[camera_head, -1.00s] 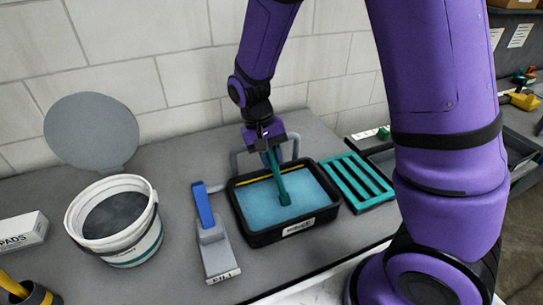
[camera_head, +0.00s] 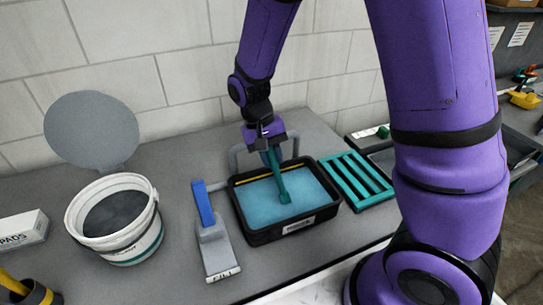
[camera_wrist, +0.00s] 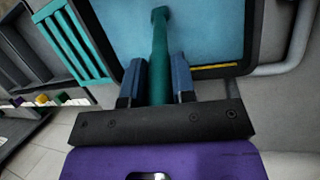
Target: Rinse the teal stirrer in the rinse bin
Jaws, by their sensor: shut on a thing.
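The teal stirrer (camera_head: 278,178) hangs from my gripper (camera_head: 268,149), its lower end at or in the blue water of the rinse bin. The black rinse bin (camera_head: 262,236) stands on the bench with blue water and a yellow strip along its far inner wall. In the wrist view my gripper (camera_wrist: 157,80) is shut on the stirrer (camera_wrist: 160,50), whose handle runs between the two fingers. The rinse bin (camera_wrist: 251,35) lies beyond it there. I cannot tell how deep the stirrer's end sits.
A teal slatted rack (camera_head: 357,180) stands right of the bin. A grey stand with a blue lever (camera_head: 204,205) is close on the left. A white bucket (camera_head: 143,240) with a raised round lid (camera_head: 91,132) is farther left. A grey pipe (camera_wrist: 298,40) runs behind the bin.

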